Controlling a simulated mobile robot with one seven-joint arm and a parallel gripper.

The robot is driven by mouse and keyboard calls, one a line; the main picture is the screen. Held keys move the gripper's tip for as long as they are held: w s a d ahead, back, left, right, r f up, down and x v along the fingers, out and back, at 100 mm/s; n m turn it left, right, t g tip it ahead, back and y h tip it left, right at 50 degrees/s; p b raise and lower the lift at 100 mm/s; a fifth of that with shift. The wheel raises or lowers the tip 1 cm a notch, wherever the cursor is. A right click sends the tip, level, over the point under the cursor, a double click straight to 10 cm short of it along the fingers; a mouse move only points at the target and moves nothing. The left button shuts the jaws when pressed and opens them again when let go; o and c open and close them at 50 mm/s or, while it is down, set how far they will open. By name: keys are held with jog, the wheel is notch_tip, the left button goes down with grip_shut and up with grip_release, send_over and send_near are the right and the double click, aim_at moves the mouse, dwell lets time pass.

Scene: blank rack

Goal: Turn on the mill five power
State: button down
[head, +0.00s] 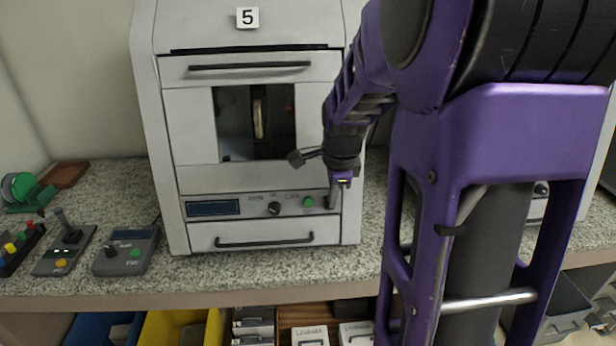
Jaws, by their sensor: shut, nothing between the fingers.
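Mill five (184,130) is a white cabinet with a "5" label (247,17) at its top and a dark window (236,125) in the middle. Its control strip (250,207) has a small display (213,208), a black knob (274,209) and a green button (308,202). My gripper (332,203) is shut and empty, pointing down at the right end of the strip, just right of the green button. Its fingers hide that part of the strip. I cannot tell whether the fingertips touch the panel.
Two grey control boxes, one with a joystick (68,234) and one with a knob (132,254), sit on the speckled counter (215,276) at left. A green spool (22,187) stands behind them. Blue and yellow bins (160,329) are below. My purple arm covers the right side.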

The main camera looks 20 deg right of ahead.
jog(key=shift+w+b, duration=0.1)
jog(key=shift+b, duration=0.3)
jog(key=shift+r, duration=0.1)
jog(key=shift+r+p, duration=0.6)
jog(key=shift+r, duration=0.15)
jog(key=shift+d, duration=0.1)
